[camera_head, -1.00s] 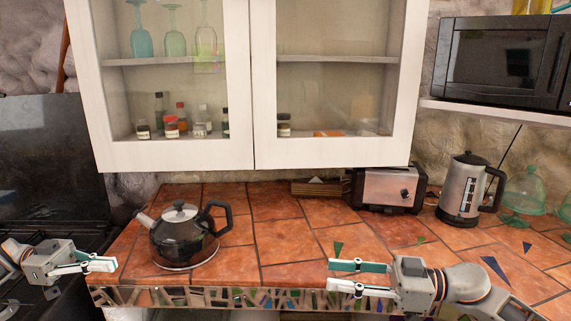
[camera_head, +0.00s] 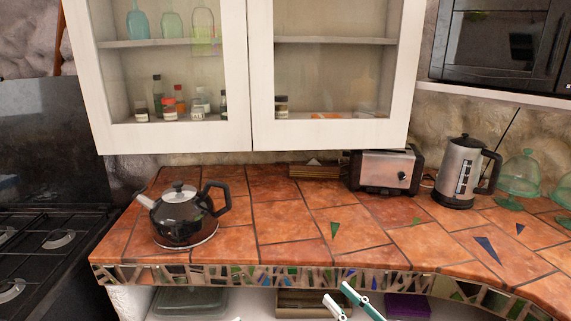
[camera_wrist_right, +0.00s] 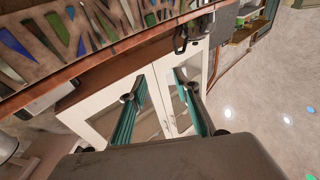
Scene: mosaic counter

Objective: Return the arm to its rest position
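My right gripper (camera_head: 338,293) shows at the bottom edge of the head view, in front of the counter's front edge and low against the shelf below. Only its two finger ends show there; the rest of the arm is outside the picture. In the right wrist view the gripper (camera_wrist_right: 160,80) has its two teal-backed fingers apart with nothing between them. My left gripper is not in view.
The tiled counter (camera_head: 290,237) holds a black kettle (camera_head: 180,219), a toaster (camera_head: 384,172), an electric kettle (camera_head: 462,170) and green glass domes (camera_head: 519,178). A stove (camera_head: 50,250) stands left. White cabinets (camera_head: 250,140) hang above. The counter's middle is clear.

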